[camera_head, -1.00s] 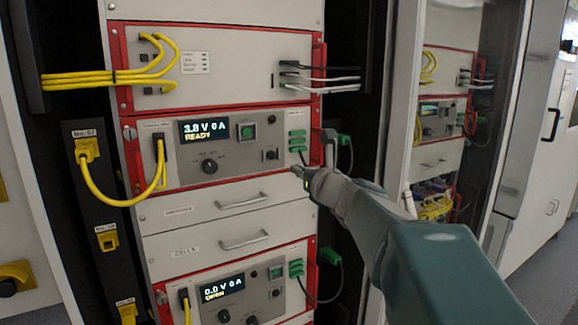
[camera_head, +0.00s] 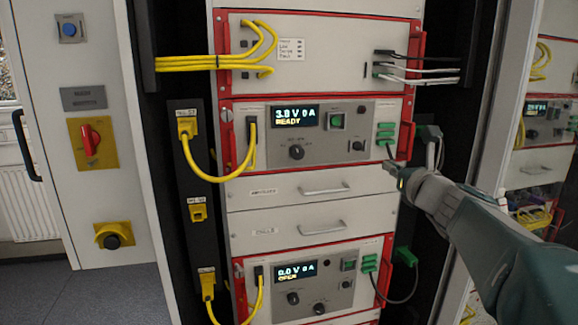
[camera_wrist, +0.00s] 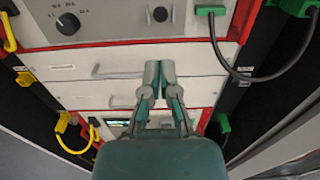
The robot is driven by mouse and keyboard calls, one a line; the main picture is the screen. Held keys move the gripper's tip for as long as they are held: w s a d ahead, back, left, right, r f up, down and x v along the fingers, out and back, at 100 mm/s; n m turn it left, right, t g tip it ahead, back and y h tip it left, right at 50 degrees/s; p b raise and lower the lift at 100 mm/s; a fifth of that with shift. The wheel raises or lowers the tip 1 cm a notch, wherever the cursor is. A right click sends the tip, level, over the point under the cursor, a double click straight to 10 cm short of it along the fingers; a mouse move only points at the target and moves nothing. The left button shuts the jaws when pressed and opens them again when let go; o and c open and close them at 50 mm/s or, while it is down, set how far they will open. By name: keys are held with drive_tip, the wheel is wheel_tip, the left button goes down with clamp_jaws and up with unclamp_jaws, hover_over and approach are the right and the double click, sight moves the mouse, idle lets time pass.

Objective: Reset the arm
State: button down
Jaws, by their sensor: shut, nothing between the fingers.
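My gripper (camera_head: 391,168) is at the right side of the rack, in front of the upper cycler unit (camera_head: 345,145), whose display reads 3.8 V 0 A READY. In the wrist view my gripper (camera_wrist: 159,72) has its fingertips together with nothing between them, in front of the drawer fronts (camera_wrist: 95,64). My arm comes in from the lower right of the head view. Whether the fingertips touch the rack, I cannot tell.
A lower unit (camera_head: 335,290) shows 0.0 V 0 A OPEN. Green plugs (camera_head: 405,257) with dark cables and yellow cables (camera_head: 205,177) hang around the units. A panel with a red switch (camera_head: 90,140) stands at the left. Grey floor (camera_head: 110,292) is clear at lower left.

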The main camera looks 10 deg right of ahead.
drive_tip(key=s+a+f+n+g+y, duration=0.2)
drive_tip(key=s+a+f+n+g, duration=0.3)
drive_tip(key=a+n, duration=0.5)
drive_tip(key=s+a+f+n+g+y, duration=0.3)
drive_tip(key=s+a+f+n, duration=0.3)
drive_tip(key=a+n, duration=0.35)
drive_tip(key=s+d+f+n+g+h, duration=0.1)
drive_tip(key=s+f+n+g+h, duration=0.3)
drive_tip(key=s+f+n, duration=0.7)
drive_tip(key=s+n+h, duration=0.1)
drive_tip(key=s+n, duration=0.2)
drive_tip(key=n, duration=0.2)
drive_tip(key=shift+s+d+h, duration=0.3)
